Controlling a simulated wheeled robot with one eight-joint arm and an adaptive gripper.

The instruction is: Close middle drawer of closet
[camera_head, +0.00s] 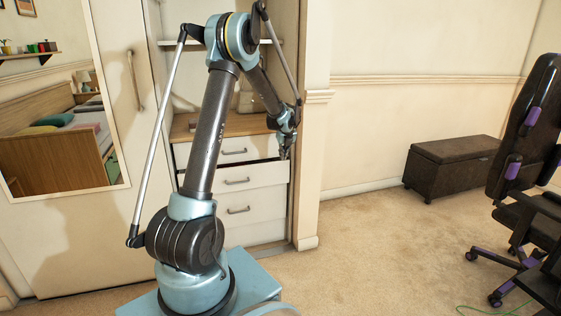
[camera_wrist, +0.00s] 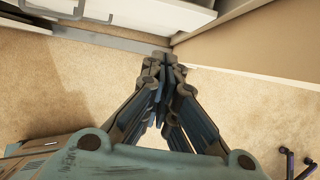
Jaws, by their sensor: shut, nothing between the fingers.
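The closet's white drawers stand in a column behind my arm in the head view. The middle drawer (camera_head: 255,177) is pulled out a little, with a dark gap above its front and a grey handle. The top drawer (camera_head: 234,147) and the bottom drawer (camera_head: 258,206) look shut. In the wrist view, my gripper (camera_wrist: 164,60) points toward the closet, with drawer fronts (camera_wrist: 155,12) at the upper left. Which drawer is which there is unclear.
A closet side panel (camera_head: 310,170) stands just right of the drawers. A mirrored closet door (camera_head: 130,75) is at left. A dark brown ottoman (camera_head: 450,168) and an office chair (camera_head: 525,150) are at right. The carpet (camera_head: 375,240) between is clear.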

